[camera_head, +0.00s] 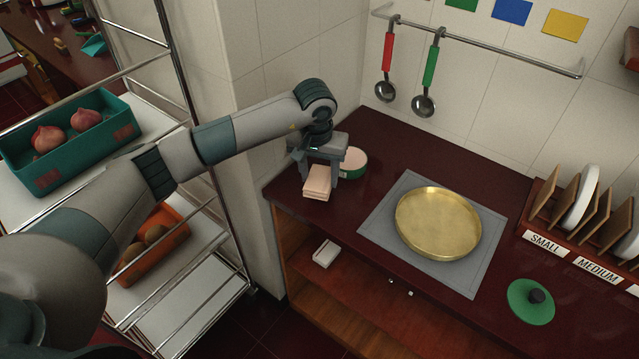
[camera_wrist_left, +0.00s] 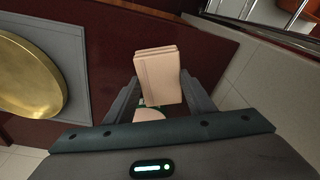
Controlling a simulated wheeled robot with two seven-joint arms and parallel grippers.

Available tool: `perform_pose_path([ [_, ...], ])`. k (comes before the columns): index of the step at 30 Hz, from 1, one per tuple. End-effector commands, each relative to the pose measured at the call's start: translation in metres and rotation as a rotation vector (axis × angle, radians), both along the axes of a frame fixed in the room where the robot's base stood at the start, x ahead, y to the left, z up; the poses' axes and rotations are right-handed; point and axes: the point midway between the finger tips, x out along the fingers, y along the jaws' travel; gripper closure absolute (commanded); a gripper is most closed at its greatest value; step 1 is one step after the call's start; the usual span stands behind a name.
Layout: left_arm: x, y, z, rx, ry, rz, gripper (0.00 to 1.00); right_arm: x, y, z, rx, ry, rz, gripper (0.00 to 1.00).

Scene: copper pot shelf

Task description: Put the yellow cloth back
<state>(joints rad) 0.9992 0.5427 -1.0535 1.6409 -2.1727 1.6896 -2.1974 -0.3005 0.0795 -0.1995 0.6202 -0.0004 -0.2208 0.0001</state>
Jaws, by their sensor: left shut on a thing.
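A folded cloth (camera_head: 317,181), pale peach to cream rather than clear yellow, is in my left gripper (camera_head: 321,171) at the left end of the dark red counter. In the left wrist view the cloth (camera_wrist_left: 157,72) shows as a layered stack between the two fingers (camera_wrist_left: 160,92). The gripper is shut on it. I cannot tell whether the cloth touches the counter. My right gripper is not in view.
A green-and-white round container (camera_head: 353,165) stands just behind the gripper. A brass pan (camera_head: 438,222) sits on a grey mat (camera_head: 378,222) to the right. A white folded item (camera_head: 326,253) lies on the lower shelf. A wire rack (camera_head: 215,130) stands left.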

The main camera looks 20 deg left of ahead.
Motion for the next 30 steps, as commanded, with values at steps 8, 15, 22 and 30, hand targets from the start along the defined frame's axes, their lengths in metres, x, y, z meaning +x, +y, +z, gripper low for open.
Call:
perform_pose_path([
  [8, -0.001, -0.001, -0.028, -0.002, 0.004, 0.0, 0.69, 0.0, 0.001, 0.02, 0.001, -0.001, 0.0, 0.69],
  [15, 0.0, 0.0, -0.037, 0.0, 0.0, 0.0, 0.69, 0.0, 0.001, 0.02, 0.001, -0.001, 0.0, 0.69],
  [22, 0.0, 0.0, -0.039, 0.0, 0.0, 0.0, 0.69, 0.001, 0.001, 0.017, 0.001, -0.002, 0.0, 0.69],
  [30, 0.0, 0.0, -0.039, 0.0, 0.0, 0.0, 0.32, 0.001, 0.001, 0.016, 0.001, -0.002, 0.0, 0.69],
])
